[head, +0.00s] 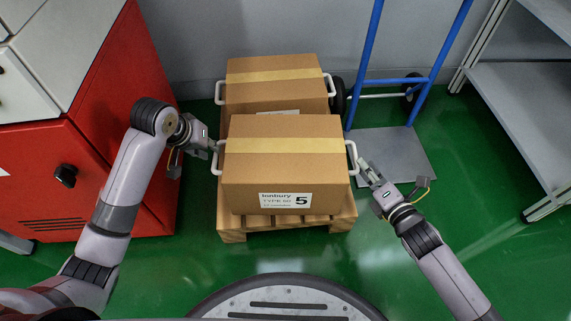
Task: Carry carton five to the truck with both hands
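Carton five (285,185) is a brown box with a yellow tape strip, a white label reading "5" and white handles on its left and right sides. It sits on the front part of a wooden pallet (288,222). My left gripper (213,146) is at the carton's left handle (216,165); whether its fingers close around it is too small to tell. My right gripper (366,167) is just right of the right handle (353,160), its fingertips pointing at it. Its finger opening is not clear. No truck shows clearly labelled; a blue hand truck (393,82) stands at the back right.
A second carton (275,95) with white handles stands behind carton five. The hand truck's grey plate (405,150) lies on the floor right of the cartons. A red cabinet (110,130) is at left, a grey shelf rack (530,110) at right.

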